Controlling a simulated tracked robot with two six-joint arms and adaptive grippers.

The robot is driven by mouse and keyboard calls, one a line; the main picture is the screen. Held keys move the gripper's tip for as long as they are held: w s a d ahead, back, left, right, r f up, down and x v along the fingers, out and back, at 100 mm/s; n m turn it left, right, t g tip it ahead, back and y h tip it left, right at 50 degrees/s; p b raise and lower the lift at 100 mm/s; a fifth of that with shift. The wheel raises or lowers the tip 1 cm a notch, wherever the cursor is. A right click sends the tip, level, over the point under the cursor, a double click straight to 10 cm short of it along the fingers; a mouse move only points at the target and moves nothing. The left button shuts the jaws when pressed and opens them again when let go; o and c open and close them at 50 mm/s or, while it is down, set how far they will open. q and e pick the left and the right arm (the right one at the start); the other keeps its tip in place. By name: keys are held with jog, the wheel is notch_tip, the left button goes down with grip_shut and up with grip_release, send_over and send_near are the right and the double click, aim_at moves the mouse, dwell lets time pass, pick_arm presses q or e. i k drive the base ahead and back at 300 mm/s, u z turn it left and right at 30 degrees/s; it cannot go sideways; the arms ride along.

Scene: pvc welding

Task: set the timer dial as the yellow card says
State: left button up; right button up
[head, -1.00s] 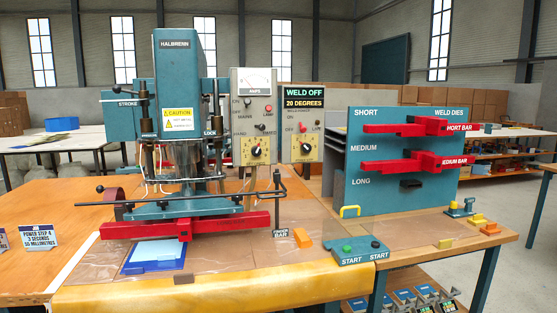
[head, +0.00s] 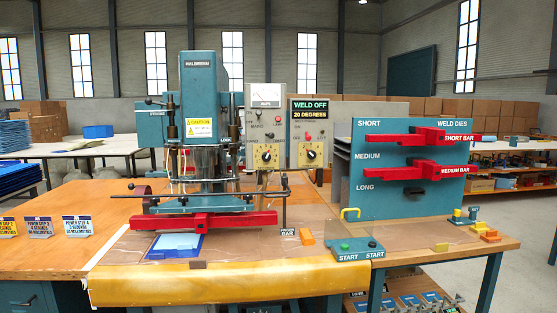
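The yellow card (head: 8,228) stands at the far left of the bench; its print is too small to read surely. The teal press (head: 199,80) stands mid-bench. The right panel has another yellow dial (head: 311,155) under a display (head: 310,104) reading WELD OFF, 20 DEGREES. Which dial is the timer, and its setting, I cannot tell. Neither gripper is in view.
A red bar (head: 205,222) sits under the press above a blue pad (head: 174,246). A START button box (head: 358,248) stands at the bench's front right. A teal die rack (head: 370,202) holds red bars. Bench space between the cards and press is clear.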

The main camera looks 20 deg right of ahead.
aim_at(266, 155)
jog(key=z, duration=0.1)
jog(key=i, duration=1)
jog(key=u, duration=0.1)
